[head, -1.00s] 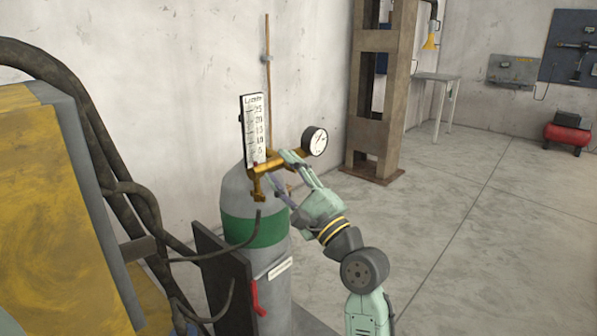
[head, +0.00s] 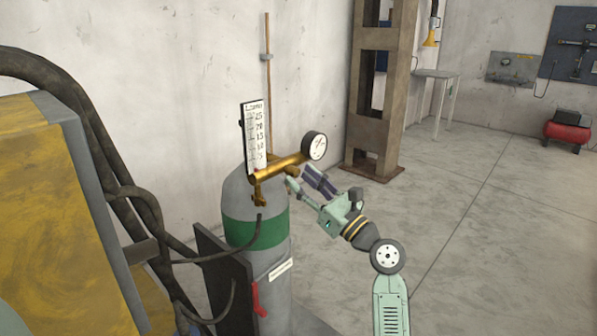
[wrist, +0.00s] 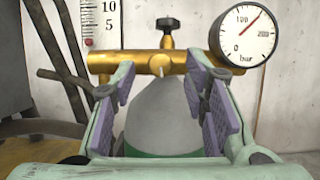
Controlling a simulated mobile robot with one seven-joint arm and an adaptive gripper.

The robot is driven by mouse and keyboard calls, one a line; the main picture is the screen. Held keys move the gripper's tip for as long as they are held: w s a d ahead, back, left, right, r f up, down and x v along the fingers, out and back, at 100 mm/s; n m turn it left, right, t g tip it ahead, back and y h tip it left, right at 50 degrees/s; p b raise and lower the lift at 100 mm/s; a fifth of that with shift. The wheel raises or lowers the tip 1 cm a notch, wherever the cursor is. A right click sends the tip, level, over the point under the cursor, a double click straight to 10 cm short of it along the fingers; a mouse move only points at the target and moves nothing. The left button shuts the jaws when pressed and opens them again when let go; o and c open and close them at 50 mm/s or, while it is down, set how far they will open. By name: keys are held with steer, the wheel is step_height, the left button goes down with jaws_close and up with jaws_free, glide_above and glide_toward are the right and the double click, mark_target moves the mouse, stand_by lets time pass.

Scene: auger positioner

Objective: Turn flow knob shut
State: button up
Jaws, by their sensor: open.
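A small round brass knob with a pale pointer (wrist: 160,65) faces me on the front of the brass regulator bar (wrist: 110,62); its pointer is roughly vertical. I take it for the flow knob. The bar (head: 282,166) sits atop a grey cylinder with a green band (head: 255,229). My gripper (head: 298,177) is open and empty, just to the right of and below the bar. In the wrist view its padded fingers (wrist: 162,82) stand wide apart, to either side of the knob and nearer to me. I cannot tell the exact gap to the knob.
A flow tube with a scale (head: 254,133) stands at the bar's left, a dial gauge (head: 314,146) at its right. A black knob (wrist: 168,24) rises behind the bar. A dark hose (head: 225,255) hangs below. The floor (head: 480,230) at right is clear.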

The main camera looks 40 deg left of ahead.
steer(key=shift+x, duration=1)
jaws_close()
